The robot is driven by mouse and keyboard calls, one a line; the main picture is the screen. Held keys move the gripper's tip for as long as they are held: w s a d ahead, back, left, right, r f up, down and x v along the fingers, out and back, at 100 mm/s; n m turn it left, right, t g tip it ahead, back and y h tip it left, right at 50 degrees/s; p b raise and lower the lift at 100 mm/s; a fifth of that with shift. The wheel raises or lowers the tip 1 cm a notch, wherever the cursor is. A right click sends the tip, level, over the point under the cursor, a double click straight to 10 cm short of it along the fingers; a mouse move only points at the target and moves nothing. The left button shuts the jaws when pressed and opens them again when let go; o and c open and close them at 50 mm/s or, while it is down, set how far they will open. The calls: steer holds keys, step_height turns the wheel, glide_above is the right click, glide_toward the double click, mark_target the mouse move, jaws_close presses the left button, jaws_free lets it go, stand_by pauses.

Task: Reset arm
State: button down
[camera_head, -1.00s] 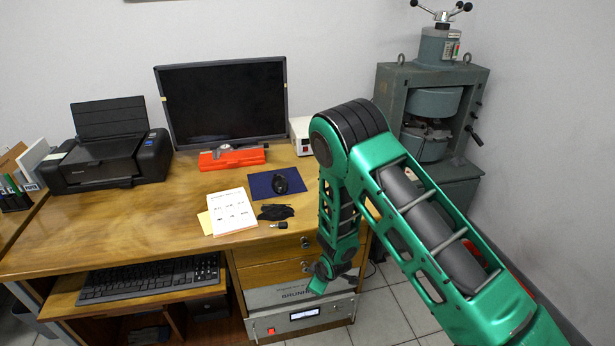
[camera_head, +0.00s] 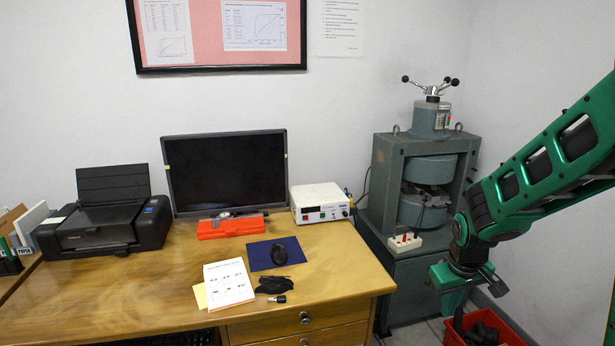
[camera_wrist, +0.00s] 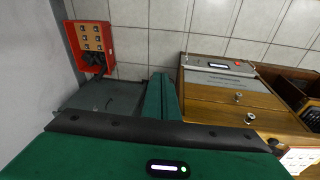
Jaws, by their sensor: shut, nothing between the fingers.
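My green arm (camera_head: 540,180) reaches in from the right edge in the head view, in front of the grey magnet (camera_head: 425,165) in the corner. Its lower part hangs beside the desk's right side; I cannot make out the fingertips clearly there. In the wrist view my gripper (camera_wrist: 161,85) shows as green fingers side by side, shut and empty. They point at the floor tiles and touch nothing that I can see.
The wooden desk (camera_head: 150,300) holds a printer (camera_head: 105,215), monitor (camera_head: 227,170), orange case (camera_head: 230,227), white power supply (camera_head: 320,203) and mouse (camera_head: 279,254). A red bin (camera_head: 500,325) stands on the floor below my arm. Tiled floor (camera_wrist: 150,45) is open between bin and drawers.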

steer(key=s+d+r+m, duration=0.2)
steer(key=s+r, duration=0.1)
steer(key=s, duration=0.6)
steer(key=s+d+r+m+g, duration=0.1)
steer(key=s+d+r+m, duration=0.1)
steer(key=s, duration=0.7)
steer(key=s+d+r+m+g+y, duration=0.1)
steer(key=s+d+r+m, duration=0.2)
steer(key=s+r, duration=0.3)
steer(key=s+m, duration=0.1)
steer(key=s, duration=0.1)
steer(key=shift+s, duration=0.4)
steer(key=shift+w+f, duration=0.25)
steer(key=shift+w, duration=0.4)
